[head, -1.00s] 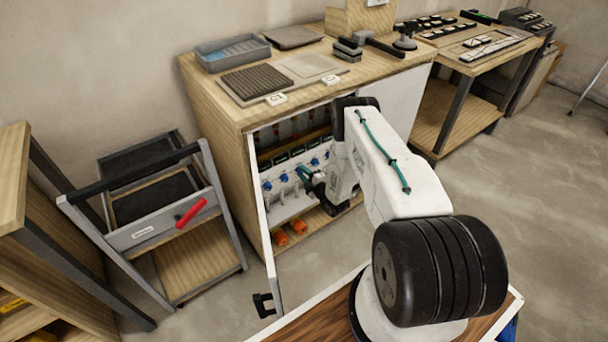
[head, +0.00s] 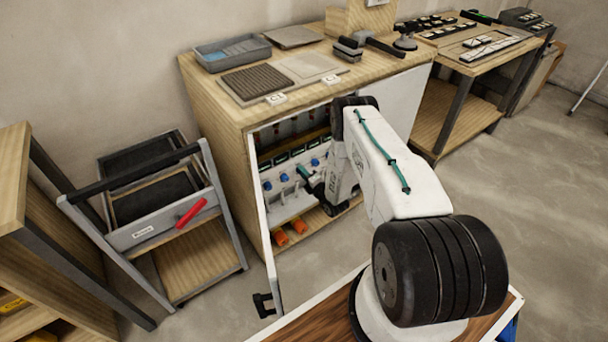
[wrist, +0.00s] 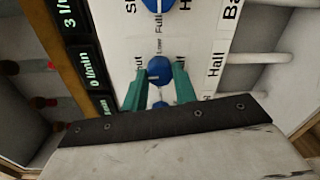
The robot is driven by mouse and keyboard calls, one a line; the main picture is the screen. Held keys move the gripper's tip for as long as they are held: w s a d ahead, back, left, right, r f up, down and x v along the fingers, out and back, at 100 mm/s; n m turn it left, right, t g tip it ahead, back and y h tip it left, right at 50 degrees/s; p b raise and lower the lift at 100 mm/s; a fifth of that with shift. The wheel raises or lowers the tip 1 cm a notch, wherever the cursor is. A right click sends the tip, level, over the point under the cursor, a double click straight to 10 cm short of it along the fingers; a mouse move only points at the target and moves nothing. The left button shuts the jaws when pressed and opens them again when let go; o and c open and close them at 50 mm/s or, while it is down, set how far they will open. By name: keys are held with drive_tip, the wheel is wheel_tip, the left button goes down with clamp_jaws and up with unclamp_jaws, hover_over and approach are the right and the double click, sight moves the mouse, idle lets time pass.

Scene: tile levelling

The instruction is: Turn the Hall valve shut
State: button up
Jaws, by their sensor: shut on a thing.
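The Hall valve (wrist: 160,70) is a round blue knob on a white panel, in line with the label "Hall" in the wrist view. My gripper (wrist: 161,76) has its two teal fingers on either side of this knob and is shut on it. The display beside it reads 0 l/min. Small "Full" and "Low" marks show above the knob; the way its pointer faces is too small to tell. In the head view my gripper (head: 304,173) reaches into the open cabinet (head: 225,125), and my wrist hides part of the valve row.
Another blue knob (wrist: 158,4) sits close above, with a display of 3 l/min, and one more is partly hidden below. White pipes (wrist: 258,58) run at the right. The open cabinet door (head: 270,235) stands left of my arm. Orange items (head: 281,238) lie on the cabinet floor.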

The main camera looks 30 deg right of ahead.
drive_tip(key=shift+f, duration=0.1)
drive_tip(key=o, duration=1)
drive_tip(key=s, duration=0.8)
drive_tip(key=shift+d+r, duration=0.1)
drive_tip(key=shift+r, duration=0.1)
drive_tip(key=shift+w, duration=0.1)
